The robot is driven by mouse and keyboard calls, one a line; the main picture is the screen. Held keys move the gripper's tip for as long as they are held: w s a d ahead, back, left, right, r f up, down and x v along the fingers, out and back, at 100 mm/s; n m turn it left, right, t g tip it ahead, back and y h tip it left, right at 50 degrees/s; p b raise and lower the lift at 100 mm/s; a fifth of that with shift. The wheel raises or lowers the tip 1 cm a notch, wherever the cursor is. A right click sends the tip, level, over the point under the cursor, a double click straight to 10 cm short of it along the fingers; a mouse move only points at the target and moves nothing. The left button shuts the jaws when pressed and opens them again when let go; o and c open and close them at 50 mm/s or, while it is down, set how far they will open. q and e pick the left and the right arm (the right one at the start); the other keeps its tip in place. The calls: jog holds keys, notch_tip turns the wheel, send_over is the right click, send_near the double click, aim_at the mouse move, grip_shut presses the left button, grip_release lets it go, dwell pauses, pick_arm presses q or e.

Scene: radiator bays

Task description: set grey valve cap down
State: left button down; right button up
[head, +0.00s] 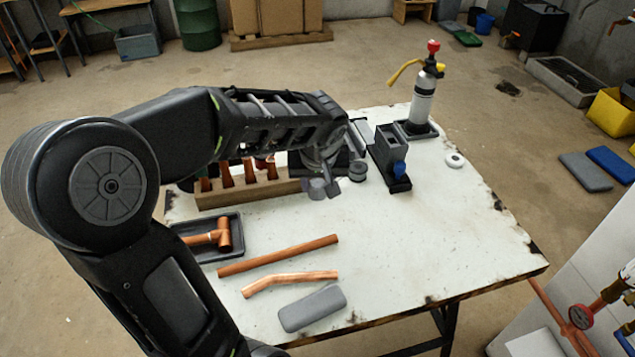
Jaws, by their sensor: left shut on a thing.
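My left gripper (324,188) is shut on a small grey piece, which looks like the grey valve cap (317,189). The fingers hide part of it, and it is above the white worktable (420,230), just in front of the wooden rack. I cannot tell whether the cap touches the table. My right gripper is out of view.
Right of the gripper are a dark grey round piece (358,171) and a dark stand (390,155). Behind stands a torch canister (422,100).

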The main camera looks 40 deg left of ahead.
pick_arm(q)
jog(key=w+d+m+h, duration=0.1)
jog(key=w+d+m, duration=0.2)
jog(key=d, duration=0.3)
jog(key=w+d+f+m+h, duration=0.1)
jog(key=w+d+m, duration=0.1)
jog(key=d, duration=0.5)
jog(key=w+d+m+t+h, duration=0.1)
jog(key=w+d+m, duration=0.2)
jog(key=w+d, duration=0.2)
jog(key=shift+d+f+m, duration=0.3)
jog(key=shift+d, duration=0.45)
